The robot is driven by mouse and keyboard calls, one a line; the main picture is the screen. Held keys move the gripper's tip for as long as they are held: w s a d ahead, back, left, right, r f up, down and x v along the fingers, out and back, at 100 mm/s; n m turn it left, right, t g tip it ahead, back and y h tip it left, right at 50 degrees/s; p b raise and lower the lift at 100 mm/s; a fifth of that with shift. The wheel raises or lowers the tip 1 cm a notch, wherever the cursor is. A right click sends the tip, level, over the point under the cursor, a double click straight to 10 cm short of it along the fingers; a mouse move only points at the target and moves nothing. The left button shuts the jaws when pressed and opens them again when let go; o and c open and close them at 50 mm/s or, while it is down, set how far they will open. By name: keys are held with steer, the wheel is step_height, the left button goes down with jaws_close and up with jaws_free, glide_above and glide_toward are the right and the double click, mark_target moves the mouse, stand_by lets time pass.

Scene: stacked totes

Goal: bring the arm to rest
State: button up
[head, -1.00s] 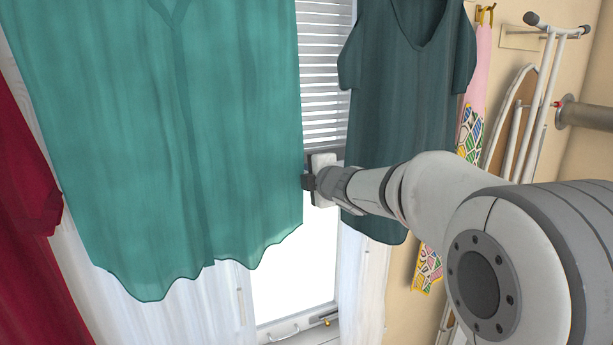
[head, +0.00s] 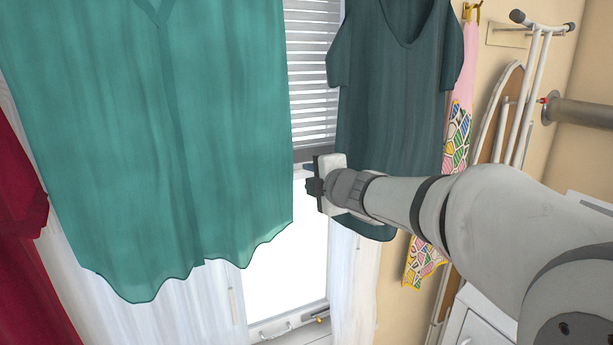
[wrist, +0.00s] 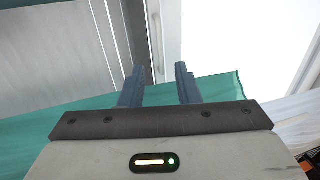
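My gripper (wrist: 159,84) shows in the wrist view with its two dark blue fingers apart and nothing between them. In the head view my gripper (head: 309,177) is beside the right edge of the light teal top (head: 215,130), in front of the bright window. The wrist view shows teal cloth (wrist: 215,88) behind the fingers; I cannot tell whether they touch it. My arm reaches in from the lower right of the head view.
A dark teal top (head: 395,100) hangs right of the gripper and a red garment (head: 25,220) hangs far left. A window blind (head: 312,75) is behind. An ironing board (head: 500,110) and a patterned cloth (head: 457,130) are at the right wall. Lower middle looks clear.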

steer(key=s+d+f+m+g+h, duration=0.4)
steer(key=s+d+f+m+h, duration=0.45)
steer(key=s+d+m, duration=0.55)
steer(key=s+a+f+m+g+y, duration=0.1)
steer(key=s+a+f+m+g, duration=0.1)
steer(key=s, duration=0.6)
steer(key=s+a+f+m+g+y, duration=0.1)
steer(key=s+a+f+m+g, duration=0.1)
steer(key=s+f+m+g, duration=0.3)
steer(key=s+f+m, duration=0.1)
steer(key=s+f, duration=0.2)
steer(key=shift+s+f+m, duration=0.3)
steer(key=shift+f, duration=0.05)
steer(key=shift+a+y, duration=0.1)
steer(key=shift+y, duration=0.15)
